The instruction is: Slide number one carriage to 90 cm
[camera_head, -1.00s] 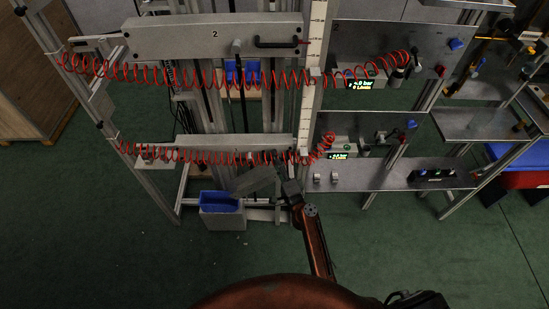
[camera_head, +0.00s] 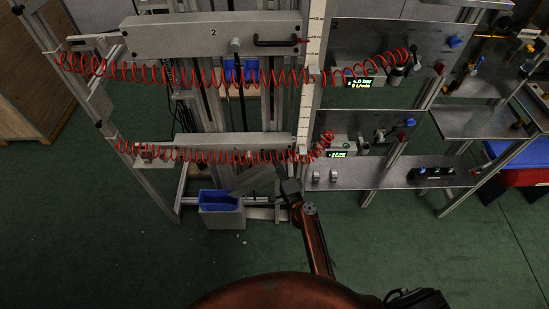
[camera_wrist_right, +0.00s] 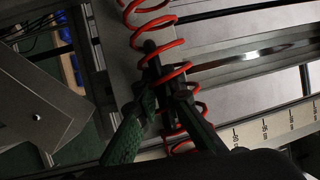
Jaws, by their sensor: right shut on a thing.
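The lower grey carriage (camera_head: 220,141) is a long bar behind a red coiled hose (camera_head: 180,154); its number is not readable. The upper carriage (camera_head: 190,36) bears a 2. A white scale strip (camera_head: 311,60) runs along their right ends; its marks are too small to read surely. My right gripper (camera_head: 289,172) is at the lower carriage's right end. In the right wrist view my right gripper (camera_wrist_right: 160,86) is shut on a dark handle (camera_wrist_right: 151,52), with coils of the red hose around its fingers. The scale (camera_wrist_right: 270,126) shows at lower right there. My left gripper is not in view.
A grey box with blue lining (camera_head: 220,212) stands below the lower carriage, beside a tilted grey plate (camera_head: 252,180). A panel with valves and lit displays (camera_head: 350,120) is to the right. Green floor (camera_head: 110,240) is clear in front.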

